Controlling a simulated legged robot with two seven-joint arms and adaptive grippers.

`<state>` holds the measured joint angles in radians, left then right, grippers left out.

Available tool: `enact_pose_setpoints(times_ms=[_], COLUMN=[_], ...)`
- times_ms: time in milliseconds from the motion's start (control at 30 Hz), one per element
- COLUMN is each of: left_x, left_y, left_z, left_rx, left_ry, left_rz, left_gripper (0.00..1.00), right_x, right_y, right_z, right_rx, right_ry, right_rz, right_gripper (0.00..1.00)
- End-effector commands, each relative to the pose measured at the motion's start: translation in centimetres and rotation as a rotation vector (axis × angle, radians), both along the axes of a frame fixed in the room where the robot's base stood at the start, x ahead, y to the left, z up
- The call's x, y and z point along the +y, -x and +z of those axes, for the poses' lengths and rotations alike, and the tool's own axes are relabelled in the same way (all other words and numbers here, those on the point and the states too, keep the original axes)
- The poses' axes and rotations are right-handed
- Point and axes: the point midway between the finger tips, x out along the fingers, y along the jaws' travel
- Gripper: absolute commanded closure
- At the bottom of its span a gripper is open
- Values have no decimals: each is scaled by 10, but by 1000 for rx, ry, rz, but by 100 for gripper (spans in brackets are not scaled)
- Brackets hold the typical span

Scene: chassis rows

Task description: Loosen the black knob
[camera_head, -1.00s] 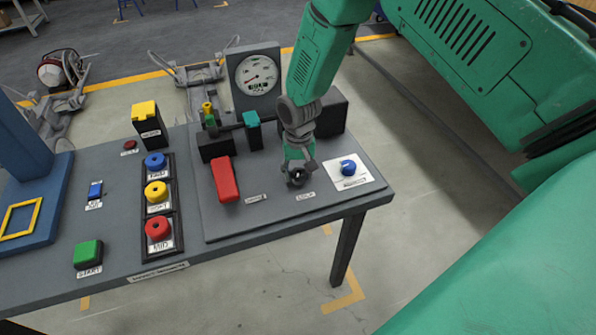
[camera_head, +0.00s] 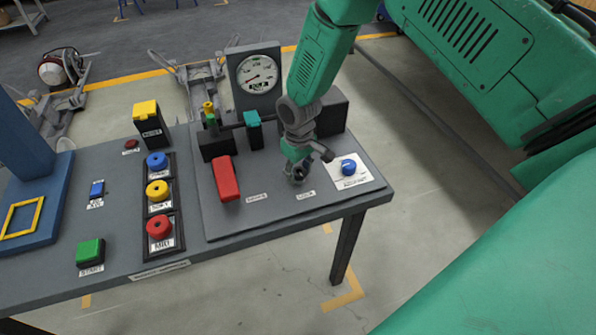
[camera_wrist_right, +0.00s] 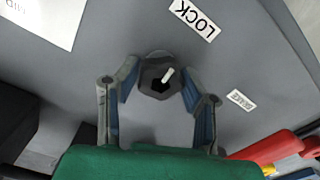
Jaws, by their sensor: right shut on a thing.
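The black knob (camera_wrist_right: 150,82), a dark round knob with a white pointer line, sits on the grey panel below the LOCK label (camera_wrist_right: 195,20) in the right wrist view. My right gripper (camera_wrist_right: 160,78) is shut on it, one finger on each side. In the head view my right gripper (camera_head: 299,168) reaches down over the knob, which is mostly hidden by the fingers there. The pointer line slants up and to the right in the wrist view. My left gripper is not in view.
A blue knob (camera_head: 348,167) on a white plate stands close to the right of the gripper. A red lever handle (camera_head: 226,179) lies to its left. A gauge (camera_head: 257,74) and a dark block stand behind. Coloured buttons fill the table's left side.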

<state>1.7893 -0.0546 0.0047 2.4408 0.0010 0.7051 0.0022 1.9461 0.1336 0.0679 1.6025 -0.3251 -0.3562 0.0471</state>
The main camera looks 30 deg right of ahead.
Motion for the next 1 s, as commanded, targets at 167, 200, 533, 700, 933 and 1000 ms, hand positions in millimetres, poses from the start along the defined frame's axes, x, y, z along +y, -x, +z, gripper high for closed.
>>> enact_pose_setpoints(times_ms=[167,200,533,700,933,1000], left_x=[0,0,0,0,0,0], left_y=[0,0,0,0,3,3], left_z=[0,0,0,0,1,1], left_rx=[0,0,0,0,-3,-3], left_ry=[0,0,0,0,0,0], left_rz=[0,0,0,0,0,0], left_gripper=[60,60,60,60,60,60], right_x=[0,0,0,0,0,0], right_y=[0,0,0,0,0,-1], right_z=[0,0,-1,0,10,21], right_rx=[0,0,0,0,-2,-3], right_ry=[0,0,0,0,0,0], right_rz=[8,8,7,7,6,7], right_gripper=[93,93,43,43,43,43])
